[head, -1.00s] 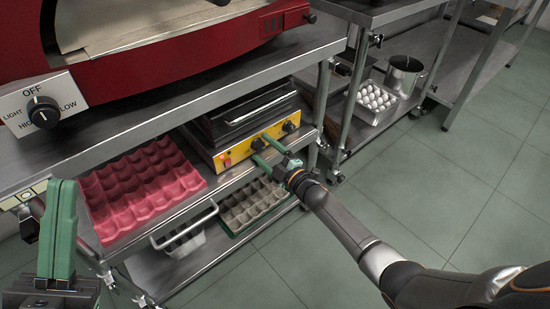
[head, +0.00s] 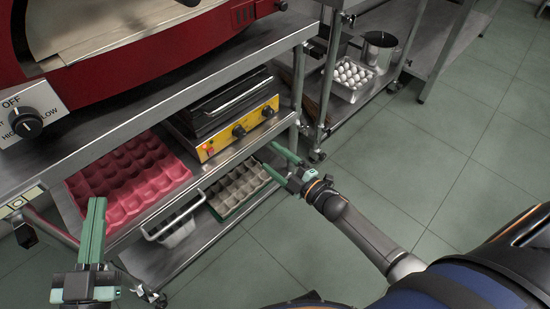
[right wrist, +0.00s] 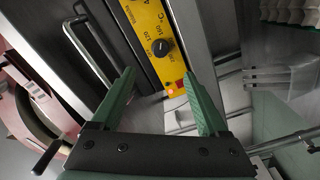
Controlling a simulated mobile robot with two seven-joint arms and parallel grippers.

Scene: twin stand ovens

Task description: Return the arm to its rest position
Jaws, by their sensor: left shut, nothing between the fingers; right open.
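My right gripper (head: 279,165) is open and empty in the head view, in front of the middle shelf and apart from the yellow-fronted grill (head: 222,116). In the right wrist view its two green fingers (right wrist: 160,100) are spread, with the grill's yellow panel (right wrist: 150,35), a black knob and a lit red lamp beyond them. My left gripper (head: 92,232) is at the lower left of the head view, its green fingers pointing up and closed together with nothing between them.
A red oven (head: 120,38) stands on the steel counter. A pink egg tray (head: 128,178) lies on the middle shelf, a grey egg tray (head: 238,187) lower down. White eggs (head: 352,75) and a steel pot (head: 380,50) stand on the far cart. The tiled floor at right is clear.

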